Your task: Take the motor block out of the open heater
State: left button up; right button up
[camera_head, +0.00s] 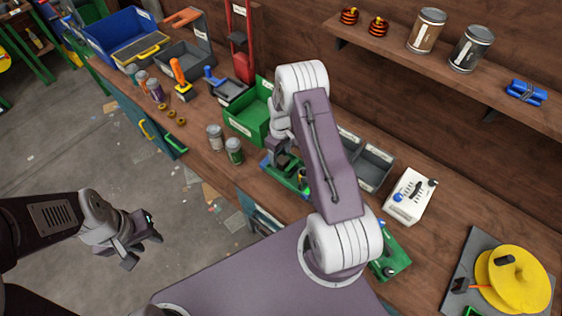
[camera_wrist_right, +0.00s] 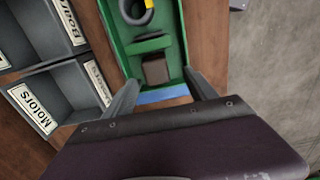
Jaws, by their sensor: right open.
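The open heater is a green housing (camera_wrist_right: 182,45), seen from above in the right wrist view; part of it also shows in the head view (camera_head: 297,187) under my right arm. Inside it lies a small dark brown block (camera_wrist_right: 155,70), which looks like the motor block. A dark ring (camera_wrist_right: 136,10) and a green crossbar lie further up in the housing. My right gripper (camera_wrist_right: 160,80) is open, its fingers to either side of the housing's near end, with the block between and just beyond the tips. My left gripper (camera_head: 143,250) is open and empty, over the floor away from the bench.
Grey bins (camera_wrist_right: 35,105), one labelled Motors, stand left of the heater in the wrist view. In the head view, a green bin (camera_head: 245,122), two jars (camera_head: 234,150), a white box with knobs (camera_head: 410,195) and a yellow reel (camera_head: 515,280) stand on the bench (camera_head: 440,235).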

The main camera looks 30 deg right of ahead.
aim_at(282, 159)
jog(key=shift+s+d+f+p, duration=0.2)
jog(key=shift+f+p, duration=0.15)
jog(key=shift+f, duration=0.2)
jog(key=shift+s+d+f+p, duration=0.1)
jog(key=shift+d+f+p, duration=0.15)
jog(key=shift+f, duration=0.3)
notch_tip(282, 159, down, 2)
jog(key=shift+w+a+f, duration=0.1)
jog(key=shift+w+f, duration=0.25)
jog(key=shift+w, duration=0.05)
jog(key=shift+s+r, duration=0.1)
jog(key=shift+s, duration=0.1)
grip_shut()
pick_arm(q)
jog(key=shift+s+d+r, duration=0.1)
jog(key=shift+s+r, duration=0.05)
jog(key=shift+r, duration=0.35)
jog(key=shift+s+d+r, duration=0.1)
jog(key=shift+r, duration=0.35)
pick_arm(e)
jog(key=shift+w, duration=0.1)
pick_arm(q)
jog(key=shift+a, duration=0.1)
